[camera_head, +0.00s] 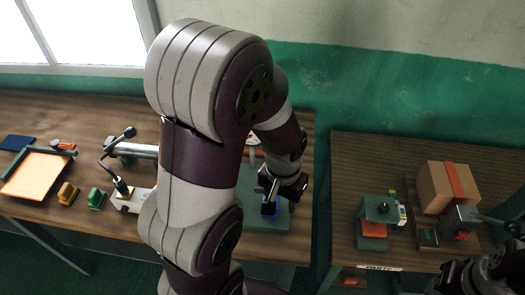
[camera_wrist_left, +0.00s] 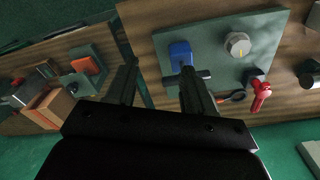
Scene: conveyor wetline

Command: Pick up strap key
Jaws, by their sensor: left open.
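I cannot tell for certain which thing is the strap key; the likeliest is a blue piece (camera_wrist_left: 181,54) with a dark crossbar (camera_wrist_left: 186,78) on a grey-green panel (camera_wrist_left: 215,27). In the head view the blue piece (camera_head: 269,208) shows just below my left gripper (camera_head: 272,188). My left gripper is open and empty in the left wrist view (camera_wrist_left: 160,78). One finger overlaps the crossbar in that view; I cannot tell whether they touch. The other finger is over the table edge side. My right gripper (camera_head: 488,275) is dark and partly cut off at the lower right.
The right table holds a cardboard box (camera_head: 433,187) and a green stand (camera_head: 375,243). An orange tray (camera_head: 37,174) lies at far left. A gap separates the tables.

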